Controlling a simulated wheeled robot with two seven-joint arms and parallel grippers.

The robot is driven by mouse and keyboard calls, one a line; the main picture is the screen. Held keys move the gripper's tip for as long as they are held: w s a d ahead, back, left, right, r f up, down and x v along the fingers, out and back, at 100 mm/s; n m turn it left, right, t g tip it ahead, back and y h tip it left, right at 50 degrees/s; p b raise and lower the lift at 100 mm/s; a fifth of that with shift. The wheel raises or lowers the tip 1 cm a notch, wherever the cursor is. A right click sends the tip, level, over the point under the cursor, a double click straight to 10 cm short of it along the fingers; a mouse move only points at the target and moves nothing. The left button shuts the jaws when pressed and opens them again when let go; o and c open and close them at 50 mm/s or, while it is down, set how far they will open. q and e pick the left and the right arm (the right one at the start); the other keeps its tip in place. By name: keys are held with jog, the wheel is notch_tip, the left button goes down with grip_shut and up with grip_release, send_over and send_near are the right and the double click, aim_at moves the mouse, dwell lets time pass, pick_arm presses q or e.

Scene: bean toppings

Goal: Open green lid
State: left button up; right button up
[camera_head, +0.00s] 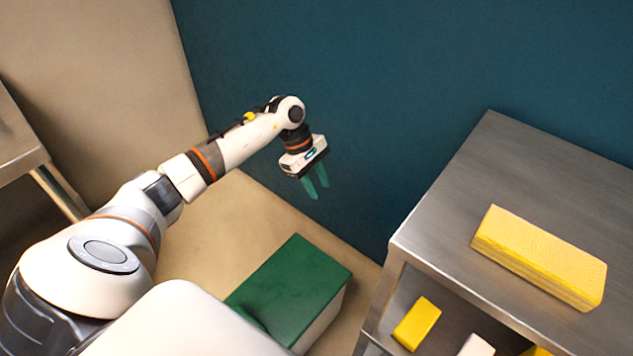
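The green lid (295,290) lies flat on a pale box (326,322) on the floor, near the bottom middle of the head view. It covers the box top. A dark green raised shape (246,314) shows at its lower left edge, partly hidden by a white part of mine. My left gripper (320,192) hangs in the air above and beyond the lid, apart from it. Its two teal fingers point down with a gap between them, and nothing is held. My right gripper is out of view.
A metal shelf unit (450,205) stands at the right with a yellow block (540,257) on top. A smaller yellow block (416,323) and a white item (477,346) are on its lower level. A blue wall (380,70) rises behind. Another table (15,140) is at the left.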

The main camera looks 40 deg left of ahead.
pick_arm(q)
grip_shut()
dwell(0.4)
dwell(0.7)
jog(key=shift+o, duration=1.7)
grip_release()
jog(key=p+v, duration=0.1)
jog(key=v, duration=1.1)
jog(key=shift+p, duration=0.3)
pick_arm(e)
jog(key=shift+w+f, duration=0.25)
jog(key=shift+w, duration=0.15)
